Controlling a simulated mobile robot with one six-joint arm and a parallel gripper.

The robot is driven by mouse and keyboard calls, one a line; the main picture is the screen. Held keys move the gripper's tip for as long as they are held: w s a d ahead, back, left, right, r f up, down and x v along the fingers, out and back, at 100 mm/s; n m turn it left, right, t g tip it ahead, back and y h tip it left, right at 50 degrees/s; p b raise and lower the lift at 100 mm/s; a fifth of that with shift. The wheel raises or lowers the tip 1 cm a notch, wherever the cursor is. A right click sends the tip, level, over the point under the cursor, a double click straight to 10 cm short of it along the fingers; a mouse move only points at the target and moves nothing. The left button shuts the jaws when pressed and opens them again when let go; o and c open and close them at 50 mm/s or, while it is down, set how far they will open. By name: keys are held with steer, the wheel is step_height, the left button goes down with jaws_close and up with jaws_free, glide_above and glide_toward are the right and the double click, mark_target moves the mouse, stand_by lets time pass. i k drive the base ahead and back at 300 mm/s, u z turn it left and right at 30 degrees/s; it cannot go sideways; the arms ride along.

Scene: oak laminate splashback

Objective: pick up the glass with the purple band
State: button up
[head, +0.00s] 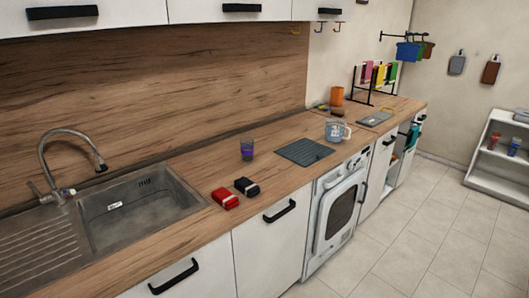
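The glass with the purple band (247,149) stands upright on the wooden countertop, between the sink and the dark flat mat. It looks dark and small, with purple around its middle. Nothing touches it. My gripper does not show in the head view, so whether it is open or shut is hidden.
A red box (225,198) and a black box (247,187) lie in front of the glass. The dark ridged mat (304,152) is to its right, with a clear jug (337,130) beyond. The sink (140,209) is at left. The tiled floor (400,240) is clear.

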mark_target(247, 150)
steer(key=u, duration=1)
steer(key=k, duration=0.1)
steer(key=z, duration=2.25)
steer(key=i, duration=2.05)
steer(key=u, duration=0.95)
